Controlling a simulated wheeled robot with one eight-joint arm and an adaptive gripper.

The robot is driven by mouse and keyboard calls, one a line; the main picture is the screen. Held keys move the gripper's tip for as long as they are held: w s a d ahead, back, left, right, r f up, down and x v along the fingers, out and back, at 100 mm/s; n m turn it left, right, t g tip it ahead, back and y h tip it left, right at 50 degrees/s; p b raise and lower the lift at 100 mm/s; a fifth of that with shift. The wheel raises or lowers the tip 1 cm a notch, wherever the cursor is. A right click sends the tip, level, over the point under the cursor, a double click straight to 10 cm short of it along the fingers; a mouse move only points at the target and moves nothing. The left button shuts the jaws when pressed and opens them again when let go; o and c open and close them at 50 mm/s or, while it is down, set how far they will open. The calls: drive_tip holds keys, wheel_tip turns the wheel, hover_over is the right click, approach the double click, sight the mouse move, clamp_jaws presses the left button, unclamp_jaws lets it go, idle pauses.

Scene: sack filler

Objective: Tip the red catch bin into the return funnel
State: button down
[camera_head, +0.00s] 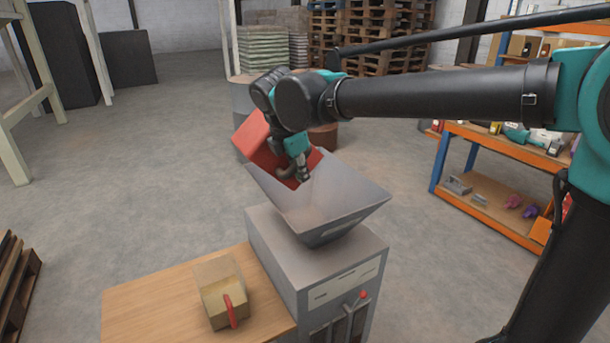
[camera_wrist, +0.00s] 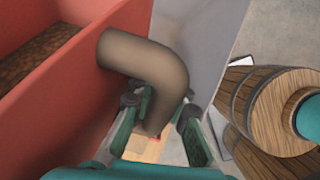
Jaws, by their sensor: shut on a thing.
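The red catch bin (camera_head: 257,139) is at the back left rim of the grey return funnel (camera_head: 345,190) in the head view, and looks tilted. In the wrist view the bin (camera_wrist: 90,85) fills the left side, with brown grainy stuff (camera_wrist: 38,55) inside. Its grey-brown curved handle (camera_wrist: 160,75) sticks out from the bin wall. My gripper (camera_head: 303,172) is shut on this handle; its fingers also show in the wrist view (camera_wrist: 160,110). The funnel opening is partly hidden by my gripper and the bin. I cannot tell whether bin and funnel touch.
The funnel sits on a grey machine cabinet (camera_head: 280,245). A wooden table (camera_head: 160,300) at its left holds a tan block-like thing with a red handle (camera_head: 221,290). An orange and blue shelf (camera_head: 490,205) stands right. Pallets (camera_head: 375,35) stand behind. Floor at left is largely clear.

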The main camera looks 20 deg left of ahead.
drive_tip(key=w+g+y, duration=0.1)
drive_tip(key=g+y, duration=0.1)
drive_tip(key=d+g+y, duration=0.1)
drive_tip(key=g+y, duration=0.1)
drive_tip(key=g, duration=0.1)
drive_tip(key=w+d+m+g+y, duration=0.1)
drive_tip(key=g+y, duration=0.2)
drive_tip(key=shift+w+r, duration=0.3)
drive_tip(key=shift+r, duration=0.05)
drive_tip(key=w+g+y, duration=0.1)
drive_tip(key=d+r+g+y, duration=0.1)
drive_tip(key=w+d+r+g+y, duration=0.1)
drive_tip(key=g, duration=0.1)
drive_tip(key=shift+w+d+r+m+y, duration=0.1)
drive_tip(key=shift+w+d+m+y, duration=0.15)
drive_tip(key=shift+w+m+y, duration=0.05)
idle(0.4)
drive_tip(key=shift+r+t+h, duration=1.5)
drive_tip(key=shift+t+h, duration=0.5)
